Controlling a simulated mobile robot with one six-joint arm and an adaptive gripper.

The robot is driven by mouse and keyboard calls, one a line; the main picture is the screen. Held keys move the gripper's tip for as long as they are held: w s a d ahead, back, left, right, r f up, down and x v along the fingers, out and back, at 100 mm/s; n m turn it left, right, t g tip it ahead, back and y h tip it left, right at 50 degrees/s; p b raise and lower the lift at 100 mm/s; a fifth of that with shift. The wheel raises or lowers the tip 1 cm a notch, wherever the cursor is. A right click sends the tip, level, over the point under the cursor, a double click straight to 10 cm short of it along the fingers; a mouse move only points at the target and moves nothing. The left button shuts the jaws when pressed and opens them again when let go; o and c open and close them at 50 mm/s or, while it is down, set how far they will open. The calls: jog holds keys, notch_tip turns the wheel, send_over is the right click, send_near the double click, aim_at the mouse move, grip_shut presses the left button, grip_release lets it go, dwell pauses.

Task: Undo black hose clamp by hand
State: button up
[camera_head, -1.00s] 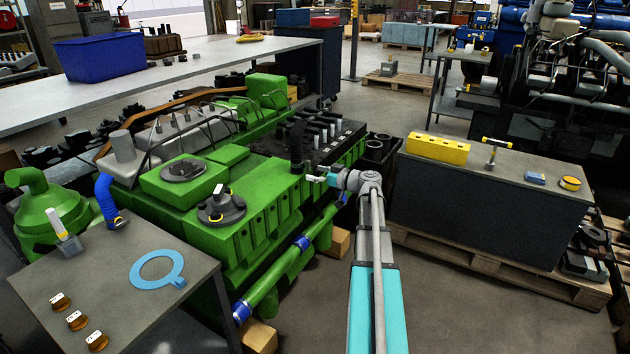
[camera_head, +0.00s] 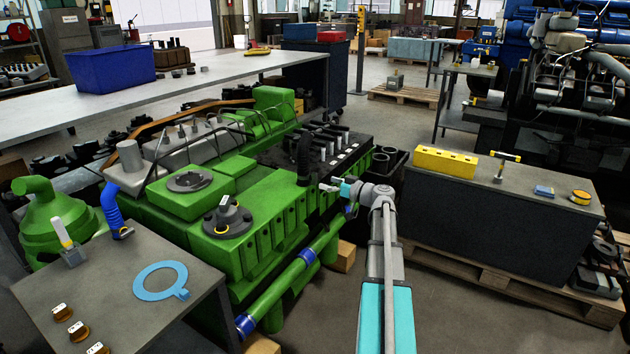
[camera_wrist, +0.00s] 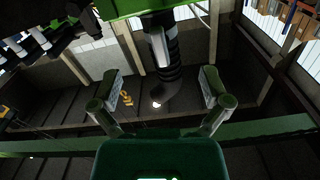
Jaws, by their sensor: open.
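A black ribbed hose (camera_head: 304,160) stands upright on the green engine (camera_head: 260,215). In the wrist view the hose (camera_wrist: 167,62) hangs from the top edge, ahead of my gripper. A pale grey lever-like piece (camera_wrist: 159,47) lies against it; I cannot tell for sure that it belongs to the black clamp. My gripper (camera_wrist: 160,90) is open, its two fingers wide apart with nothing between them. The hose lies beyond the gap between the fingertips. In the head view my gripper (camera_head: 338,187) is at the engine's right side, right of and below the hose in the picture.
A blue hose (camera_head: 111,206) joins the engine at left. A grey table (camera_head: 110,275) holds a light-blue ring (camera_head: 160,281). A dark bench (camera_head: 490,215) with a yellow block (camera_head: 446,162) stands at right. The floor between the engine and that bench is partly clear.

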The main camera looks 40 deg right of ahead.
aim_at(315, 185)
jog(key=shift+w+a+m, duration=0.3)
jog(key=shift+w+m, duration=0.45)
jog(key=shift+m, duration=4.95)
jog(key=shift+w+a+m, duration=0.35)
jog(key=shift+w+m, duration=0.45)
jog(key=shift+m, duration=4.9)
jog(key=shift+w+a+m, duration=0.3)
jog(key=shift+w+m, duration=0.45)
jog(key=shift+m, duration=4.95)
jog(key=shift+c, duration=0.2)
grip_shut()
